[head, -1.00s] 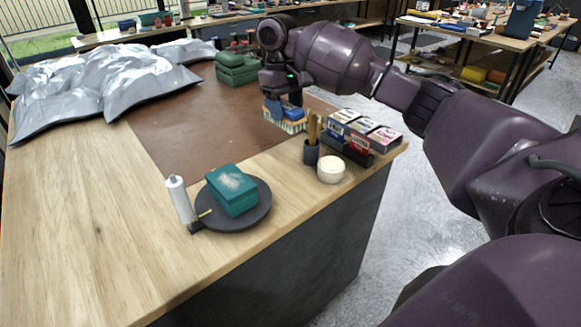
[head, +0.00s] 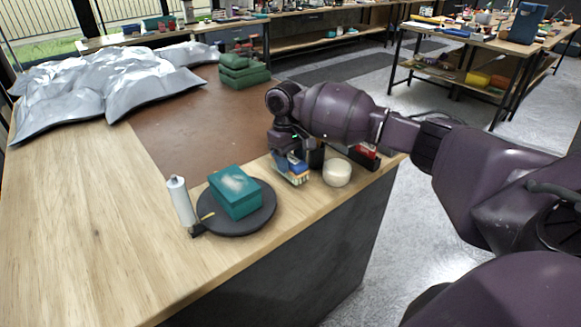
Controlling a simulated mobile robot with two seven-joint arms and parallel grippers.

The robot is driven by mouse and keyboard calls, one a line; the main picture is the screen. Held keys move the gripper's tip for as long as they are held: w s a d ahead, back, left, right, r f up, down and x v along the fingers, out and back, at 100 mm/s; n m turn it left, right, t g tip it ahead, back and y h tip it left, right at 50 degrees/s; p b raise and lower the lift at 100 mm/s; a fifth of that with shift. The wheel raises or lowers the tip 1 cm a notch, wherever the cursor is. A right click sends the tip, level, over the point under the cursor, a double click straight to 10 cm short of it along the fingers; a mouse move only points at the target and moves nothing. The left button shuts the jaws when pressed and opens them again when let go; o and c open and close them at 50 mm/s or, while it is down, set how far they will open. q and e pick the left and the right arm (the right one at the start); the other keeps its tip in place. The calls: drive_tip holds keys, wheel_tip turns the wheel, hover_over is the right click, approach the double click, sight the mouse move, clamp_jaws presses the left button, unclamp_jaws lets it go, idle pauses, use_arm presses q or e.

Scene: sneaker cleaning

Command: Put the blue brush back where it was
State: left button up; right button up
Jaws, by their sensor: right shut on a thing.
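The blue brush (head: 293,168), with a pale bristle side, is in my right gripper (head: 288,150). The gripper is shut on it, low over the right front part of the workbench. Whether the brush touches the wood is hard to tell. Just right of it stands a round cream tub (head: 337,173). The dark cup of sticks beside the brush is mostly hidden by my gripper and wrist. My left gripper is not in view.
A teal block with a pale patch (head: 235,190) lies on a dark round turntable (head: 262,213), beside a white bottle (head: 180,202). A red box (head: 366,152) is partly hidden behind my arm. Green folded cloths (head: 244,70) and silver sheeting (head: 100,85) lie further back. The brown mat (head: 195,125) is clear.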

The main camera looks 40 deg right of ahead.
drive_tip(key=shift+f, duration=1)
drive_tip(key=shift+f, duration=0.1)
drive_tip(key=o, duration=1.2)
